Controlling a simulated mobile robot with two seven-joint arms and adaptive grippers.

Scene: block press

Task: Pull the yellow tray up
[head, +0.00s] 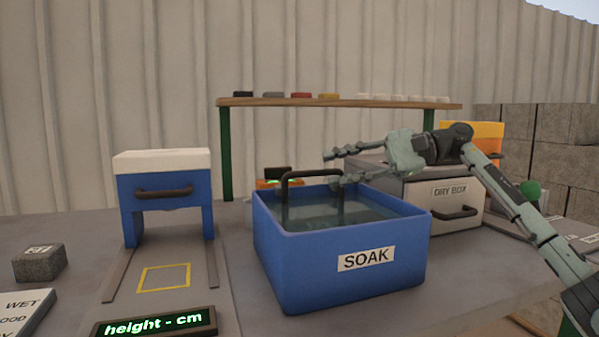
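A blue tank marked SOAK (300,265) stands in the middle of the bench and holds water. A dark arched handle (310,173) rises from inside it at the left. The tray under the handle is hidden in the water, so I cannot make out its colour. My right gripper (333,170) reaches in from the right over the tank. Its two fingers are spread apart, one above the other, by the handle's right end. It looks empty; I cannot tell whether it touches the handle. My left gripper is out of view.
A grey DRY BOX (415,207) stands behind the tank at right, with a yellow-orange box (487,131) beyond. At left are a blue press (165,207) with a white top, a concrete block (39,263) and a height display (155,323). A shelf (350,103) runs behind.

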